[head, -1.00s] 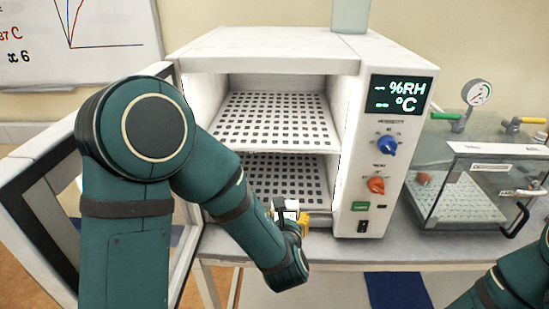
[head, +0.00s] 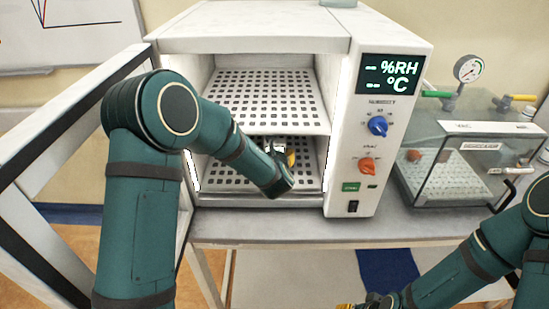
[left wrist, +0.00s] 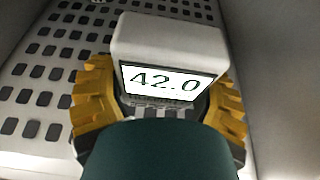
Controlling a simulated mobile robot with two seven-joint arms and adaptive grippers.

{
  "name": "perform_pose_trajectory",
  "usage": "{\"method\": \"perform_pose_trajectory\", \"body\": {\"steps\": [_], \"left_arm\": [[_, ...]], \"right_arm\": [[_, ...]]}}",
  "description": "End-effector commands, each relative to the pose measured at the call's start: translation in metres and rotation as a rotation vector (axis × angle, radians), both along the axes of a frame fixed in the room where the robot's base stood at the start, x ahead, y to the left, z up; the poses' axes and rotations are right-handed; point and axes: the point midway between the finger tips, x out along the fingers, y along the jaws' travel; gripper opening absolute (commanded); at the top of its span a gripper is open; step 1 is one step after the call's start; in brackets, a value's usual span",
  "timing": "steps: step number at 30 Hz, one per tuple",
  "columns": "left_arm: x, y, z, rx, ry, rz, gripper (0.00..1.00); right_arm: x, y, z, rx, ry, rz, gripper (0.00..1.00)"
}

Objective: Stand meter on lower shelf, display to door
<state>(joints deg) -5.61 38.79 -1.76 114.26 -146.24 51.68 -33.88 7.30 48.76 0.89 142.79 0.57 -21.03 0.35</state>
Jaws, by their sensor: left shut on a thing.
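The meter is a white block with a lit display reading 42.0; it shows large in the left wrist view (left wrist: 170,42). Its display faces the wrist camera, on the door side. My left gripper (left wrist: 158,105) is shut on it, a yellow finger on each side. In the head view the gripper (head: 283,156) is inside the chamber, over the perforated lower shelf (head: 222,178), and my forearm hides part of it. I cannot tell whether the meter touches the shelf. My right gripper (head: 362,304) is cut off at the bottom edge.
The upper perforated shelf (head: 265,100) is empty, close above my left gripper. The chamber door (head: 60,125) stands open at left. The control panel (head: 375,130) is right of the opening. A clear desiccator box (head: 455,170) with a gauge stands farther right.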

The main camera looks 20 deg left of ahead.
Motion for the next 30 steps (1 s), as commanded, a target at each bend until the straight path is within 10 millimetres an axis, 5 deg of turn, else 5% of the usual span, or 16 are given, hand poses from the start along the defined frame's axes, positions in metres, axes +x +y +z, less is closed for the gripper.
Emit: {"method": "perform_pose_trajectory", "body": {"steps": [6,16,29,30], "left_arm": [[0.021,0.007,0.000,0.001,-0.001,0.001,0.28],[0.022,0.007,-0.034,0.002,0.003,0.000,0.28],[0.021,0.007,-0.039,0.000,-0.001,0.000,0.28],[0.021,0.007,-0.038,0.001,0.000,0.000,0.81]], "right_arm": [[0.001,0.000,0.002,0.000,-0.002,-0.002,0.47],[0.000,0.000,0.000,0.000,-0.001,0.000,0.47],[-0.001,0.000,-0.005,0.000,0.003,0.002,0.47],[-0.002,0.000,-0.004,0.000,0.003,0.002,0.47]]}}
